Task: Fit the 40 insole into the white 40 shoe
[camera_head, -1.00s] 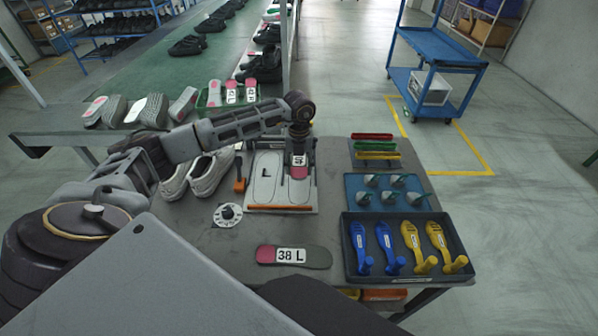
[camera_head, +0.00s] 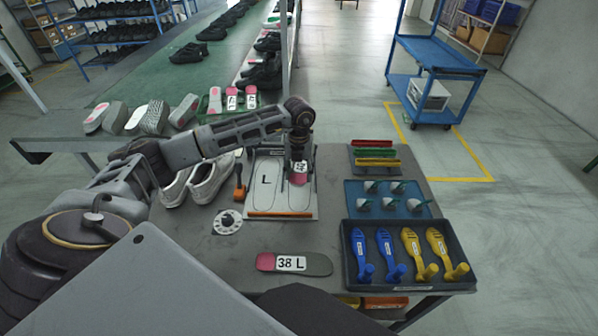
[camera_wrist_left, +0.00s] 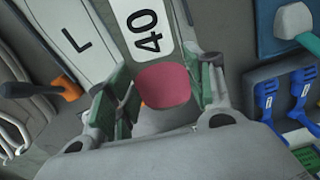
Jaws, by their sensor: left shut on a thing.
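My left gripper (camera_head: 299,163) is over the right-hand outline of the white insole board (camera_head: 266,201). It is shut on the 40 insole (camera_head: 300,178), whose pink end points toward the front. In the left wrist view the insole (camera_wrist_left: 163,87) lies between the green finger pads, its white label reading 40. I cannot tell whether it touches the board. The white shoes (camera_head: 205,181) stand as a pair left of the board; their size does not show. My right gripper is not in view.
A 38 L insole (camera_head: 318,265) lies at the front of the table. On the right are a tray (camera_head: 349,271) of blue and yellow tools and a blue tray (camera_head: 352,209).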

